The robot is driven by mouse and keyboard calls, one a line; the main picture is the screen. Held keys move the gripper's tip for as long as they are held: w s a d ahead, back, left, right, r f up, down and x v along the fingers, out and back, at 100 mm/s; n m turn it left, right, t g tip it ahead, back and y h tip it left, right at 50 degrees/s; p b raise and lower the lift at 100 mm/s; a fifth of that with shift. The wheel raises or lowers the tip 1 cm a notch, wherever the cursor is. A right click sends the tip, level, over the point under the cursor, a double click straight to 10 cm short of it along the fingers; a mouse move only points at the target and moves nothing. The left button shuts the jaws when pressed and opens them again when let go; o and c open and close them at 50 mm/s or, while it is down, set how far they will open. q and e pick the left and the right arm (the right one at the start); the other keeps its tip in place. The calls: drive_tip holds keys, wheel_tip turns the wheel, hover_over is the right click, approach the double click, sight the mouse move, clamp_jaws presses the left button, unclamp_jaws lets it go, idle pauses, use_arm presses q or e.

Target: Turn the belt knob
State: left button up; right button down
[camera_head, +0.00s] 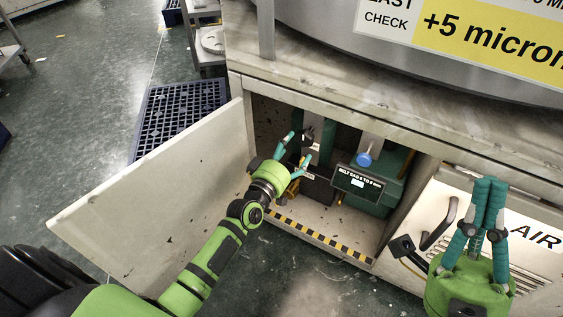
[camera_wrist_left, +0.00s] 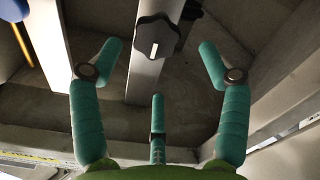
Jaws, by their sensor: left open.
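A black lobed knob (camera_wrist_left: 157,37) with a white mark sits on a pale upright bar in the left wrist view. It also shows as a dark knob (camera_head: 308,134) inside the open cabinet in the head view. My left gripper (camera_head: 299,148) reaches into the cabinet, its teal fingers spread and empty. In the left wrist view the left gripper (camera_wrist_left: 160,75) has the knob ahead, between and beyond its fingertips, apparently untouched. A blue knob (camera_head: 364,158) is to the right, above a "BELT SAG" display (camera_head: 358,183). My right gripper (camera_head: 487,185) has its fingers together, outside the cabinet.
The cabinet door (camera_head: 160,200) stands open at left. A yellow-black striped edge (camera_head: 310,238) runs along the cabinet floor front. A white "AIR" panel (camera_head: 530,235) with a black handle (camera_head: 439,224) is at right. A worktop (camera_head: 400,120) overhangs the opening.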

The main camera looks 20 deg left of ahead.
use_arm(q)
drive_tip(key=s, duration=0.6)
drive_tip(key=shift+a, duration=0.4)
